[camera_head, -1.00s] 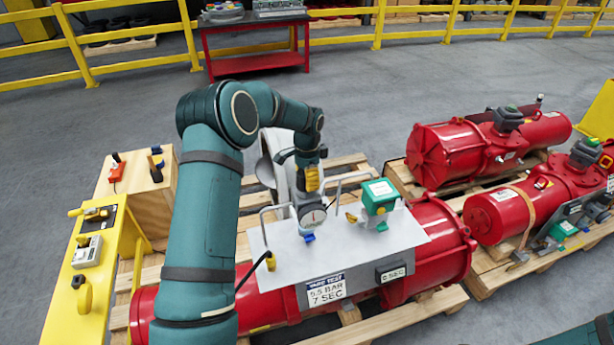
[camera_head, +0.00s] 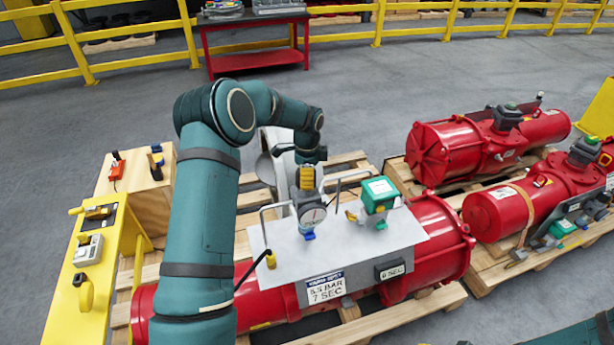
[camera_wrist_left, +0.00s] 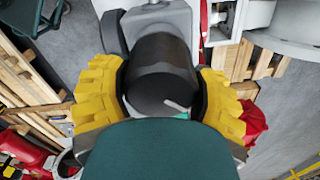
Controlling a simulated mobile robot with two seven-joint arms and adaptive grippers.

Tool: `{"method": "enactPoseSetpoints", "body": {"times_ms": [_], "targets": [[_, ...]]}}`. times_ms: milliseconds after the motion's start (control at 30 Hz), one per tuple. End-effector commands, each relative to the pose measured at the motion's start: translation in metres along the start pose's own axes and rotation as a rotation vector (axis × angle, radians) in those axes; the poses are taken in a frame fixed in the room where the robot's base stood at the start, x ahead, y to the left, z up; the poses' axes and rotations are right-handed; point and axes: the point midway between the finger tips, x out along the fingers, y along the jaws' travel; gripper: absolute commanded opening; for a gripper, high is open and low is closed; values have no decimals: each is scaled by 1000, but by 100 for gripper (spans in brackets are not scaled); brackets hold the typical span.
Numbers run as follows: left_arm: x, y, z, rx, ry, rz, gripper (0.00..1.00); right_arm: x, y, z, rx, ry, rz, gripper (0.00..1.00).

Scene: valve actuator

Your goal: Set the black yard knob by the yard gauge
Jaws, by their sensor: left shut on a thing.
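The yard gauge (camera_head: 313,215) is a small round white dial on the grey regulator, standing on the pale plate (camera_head: 400,240) on the red actuator. The black knob is hidden by my gripper in the head view; in the left wrist view the black knob (camera_wrist_left: 162,75) is a thick dark cylinder. My left gripper (camera_head: 307,180) is over the regulator, just above the gauge. Its yellow-padded fingers (camera_wrist_left: 165,98) are on both sides of the knob, shut on it. The dial's reading is too small to tell. My right gripper is out of view.
A green-topped device (camera_head: 379,194) stands right of the gauge, with metal loop handles nearby. A white sign (camera_head: 326,288) on the front reads 5.5 BAR, 7 SEC. A yellow stand (camera_head: 104,275) and wooden box are at left; other red actuators (camera_head: 480,145) lie at right.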

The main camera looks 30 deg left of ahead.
Motion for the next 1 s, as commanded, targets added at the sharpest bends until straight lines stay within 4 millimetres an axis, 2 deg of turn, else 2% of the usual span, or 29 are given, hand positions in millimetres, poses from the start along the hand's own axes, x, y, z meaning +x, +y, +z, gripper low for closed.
{"method": "enactPoseSetpoints", "body": {"times_ms": [133,167,233,533,667,767,1000], "targets": [[-4,-3,0,-1,2,-10,27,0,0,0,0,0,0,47],[-4,-3,0,-2,2,-10,69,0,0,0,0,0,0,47],[-3,-2,0,-2,2,-8,94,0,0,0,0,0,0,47],[-2,-1,0,-1,1,-3,94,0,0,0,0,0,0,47],[-8,-1,0,-1,1,-4,94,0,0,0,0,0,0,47],[-22,-1,0,-1,1,-6,94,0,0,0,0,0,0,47],[-71,-1,0,-1,2,-8,94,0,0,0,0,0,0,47]]}}
